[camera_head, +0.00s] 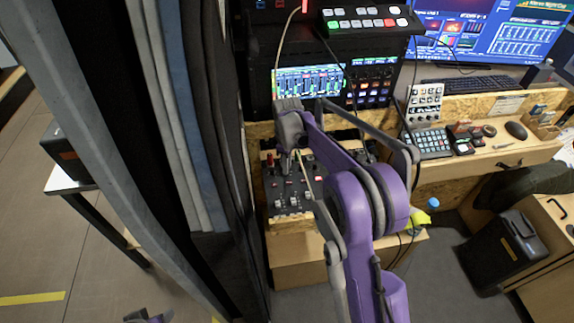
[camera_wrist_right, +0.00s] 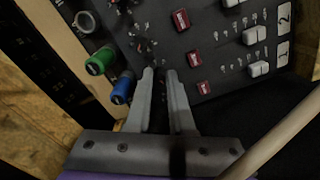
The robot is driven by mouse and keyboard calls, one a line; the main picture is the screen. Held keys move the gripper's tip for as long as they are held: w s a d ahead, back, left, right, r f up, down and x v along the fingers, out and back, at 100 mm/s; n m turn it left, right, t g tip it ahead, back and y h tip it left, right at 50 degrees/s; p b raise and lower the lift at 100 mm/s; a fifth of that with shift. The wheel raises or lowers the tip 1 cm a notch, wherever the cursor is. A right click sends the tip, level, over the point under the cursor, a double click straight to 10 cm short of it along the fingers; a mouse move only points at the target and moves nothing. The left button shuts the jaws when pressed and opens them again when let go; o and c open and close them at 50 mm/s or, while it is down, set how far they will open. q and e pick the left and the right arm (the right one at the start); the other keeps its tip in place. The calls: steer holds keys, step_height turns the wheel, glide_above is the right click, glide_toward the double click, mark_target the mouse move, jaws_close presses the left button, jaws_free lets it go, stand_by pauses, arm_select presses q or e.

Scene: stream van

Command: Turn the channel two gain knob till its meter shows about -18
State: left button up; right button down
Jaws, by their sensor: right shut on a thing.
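The dark mixer panel (camera_head: 292,192) lies on a wooden bench under the screens. In the right wrist view the panel (camera_wrist_right: 222,22) shows small knobs, red buttons and white faders. My right gripper (camera_head: 287,160) reaches down to the panel. Its two fingertips (camera_wrist_right: 160,72) are nearly together at the panel, shut on what appears to be the small gain knob, mostly hidden between them. The lit meter screen (camera_head: 308,80) stands behind; its reading is too small to tell. A purple bit of my left arm shows at the bottom edge; its jaw state is unclear.
A green knob (camera_wrist_right: 100,61) and a blue knob (camera_wrist_right: 123,88) stand close left of the fingers. A red button (camera_wrist_right: 181,20) and a white fader (camera_wrist_right: 254,35) lie to the right. A pale cable (camera_wrist_right: 285,135) crosses the lower right. Dark curtains (camera_head: 180,110) hang at left.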

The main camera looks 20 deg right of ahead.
steer(key=m, duration=0.4)
steer(key=shift+b, duration=0.35)
steer(key=m, duration=0.8)
steer(key=shift+b, duration=0.4)
steer(key=shift+m, duration=2.1)
steer(key=c, duration=0.8)
jaws_free()
steer(key=shift+r, duration=0.15)
